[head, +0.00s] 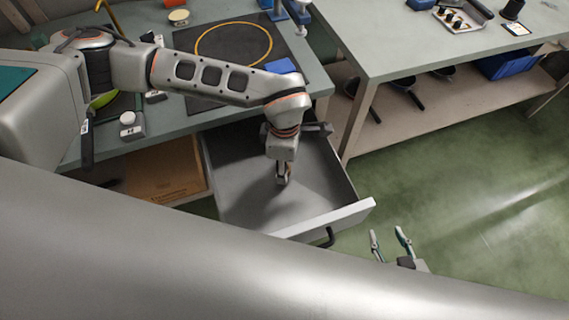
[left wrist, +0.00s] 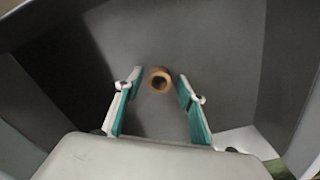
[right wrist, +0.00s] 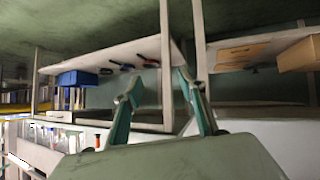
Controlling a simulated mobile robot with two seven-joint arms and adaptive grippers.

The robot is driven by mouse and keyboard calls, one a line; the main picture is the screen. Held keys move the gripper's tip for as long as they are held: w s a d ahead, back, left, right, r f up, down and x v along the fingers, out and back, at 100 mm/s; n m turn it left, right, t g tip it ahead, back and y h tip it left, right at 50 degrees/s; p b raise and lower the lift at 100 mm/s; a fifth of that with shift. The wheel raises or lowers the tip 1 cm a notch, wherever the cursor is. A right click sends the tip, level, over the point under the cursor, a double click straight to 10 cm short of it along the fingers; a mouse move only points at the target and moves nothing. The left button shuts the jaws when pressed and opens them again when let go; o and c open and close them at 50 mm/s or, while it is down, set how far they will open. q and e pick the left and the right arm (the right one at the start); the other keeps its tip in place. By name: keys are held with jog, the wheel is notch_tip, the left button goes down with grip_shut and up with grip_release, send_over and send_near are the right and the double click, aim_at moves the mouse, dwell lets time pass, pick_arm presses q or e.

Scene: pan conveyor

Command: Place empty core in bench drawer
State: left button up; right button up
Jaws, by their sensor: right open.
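The bench drawer (head: 325,195) is pulled open below the near bench, with grey inside walls and a white front edge. My left gripper (head: 283,180) points down inside the drawer. In the left wrist view the left gripper (left wrist: 159,76) has its fingers apart. The brown empty core (left wrist: 160,79) shows between the fingertips as a ring seen end-on, with a gap to each finger. Whether it rests on the drawer floor is not clear. My right gripper (head: 390,238) is open and empty in front of the drawer; it also shows in the right wrist view (right wrist: 158,80).
The bench top holds a dark mat with a yellow ring (head: 234,44) and a blue block (head: 281,66). A cardboard box (head: 165,178) sits on the shelf left of the drawer. A second bench (head: 390,50) stands to the right, with open green floor in front.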

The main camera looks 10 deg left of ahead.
pick_arm(q)
notch_tip(320, 180, up, 12)
jog(key=p, duration=0.1)
pick_arm(e)
jog(key=shift+s+a+r, duration=0.2)
jog(key=shift+s, duration=0.1)
pick_arm(q)
jog(key=shift+r, duration=0.1)
pick_arm(e)
jog(key=shift+w+r, duration=0.2)
